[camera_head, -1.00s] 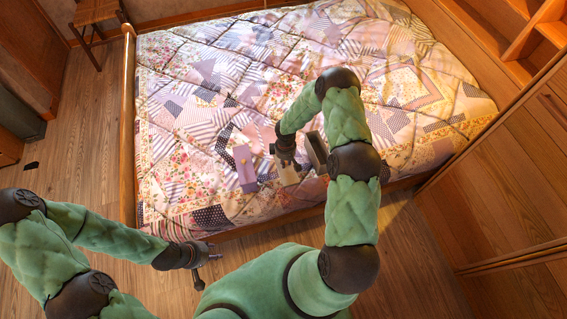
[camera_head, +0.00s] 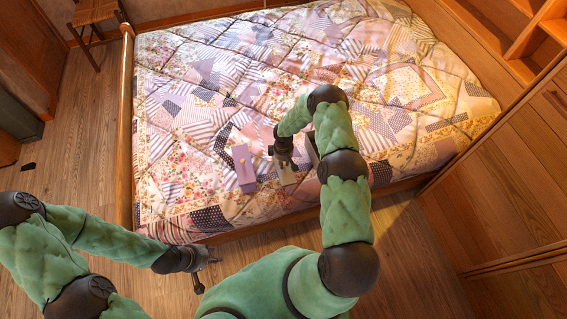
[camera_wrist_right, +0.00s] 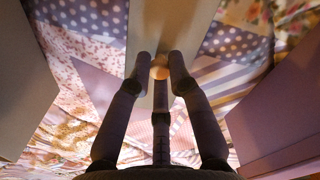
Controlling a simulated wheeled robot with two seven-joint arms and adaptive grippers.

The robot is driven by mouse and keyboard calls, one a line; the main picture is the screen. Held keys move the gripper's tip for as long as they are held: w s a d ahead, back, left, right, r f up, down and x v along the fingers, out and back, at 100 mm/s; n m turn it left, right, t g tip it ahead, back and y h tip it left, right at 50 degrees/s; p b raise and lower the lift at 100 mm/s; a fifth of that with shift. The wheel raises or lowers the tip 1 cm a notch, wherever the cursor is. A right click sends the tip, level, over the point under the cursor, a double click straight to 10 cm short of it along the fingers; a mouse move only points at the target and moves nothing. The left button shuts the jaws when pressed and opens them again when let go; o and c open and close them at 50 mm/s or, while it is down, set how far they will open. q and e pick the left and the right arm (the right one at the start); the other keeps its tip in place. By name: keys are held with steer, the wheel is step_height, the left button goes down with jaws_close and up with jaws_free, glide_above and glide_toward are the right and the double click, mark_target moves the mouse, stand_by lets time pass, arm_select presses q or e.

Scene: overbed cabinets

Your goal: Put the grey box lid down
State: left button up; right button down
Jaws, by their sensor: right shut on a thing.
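My right gripper (camera_head: 284,163) is over the near part of the bed. In the right wrist view its fingers (camera_wrist_right: 163,66) are shut around the round orange knob (camera_wrist_right: 160,72) of a pale grey lid (camera_wrist_right: 172,25). The lid also shows below the gripper in the head view (camera_head: 287,177). I cannot tell whether it touches the quilt. A dark open box (camera_head: 313,151), partly hidden by my right arm, stands just right of the lid. My left gripper (camera_head: 208,268) is open and empty at the bed's near edge, its fingers spread.
A lavender box or lid (camera_head: 243,172) with a small knob lies on the quilt left of my right gripper. The patchwork quilt (camera_head: 215,75) is clear beyond. Wooden cabinets (camera_head: 510,180) stand at the right, and a wooden bed post (camera_head: 127,110) at the left.

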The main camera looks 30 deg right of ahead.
steer(key=shift+f, duration=0.15)
steer(key=c, duration=1.2)
jaws_free()
steer(key=shift+o, duration=0.2)
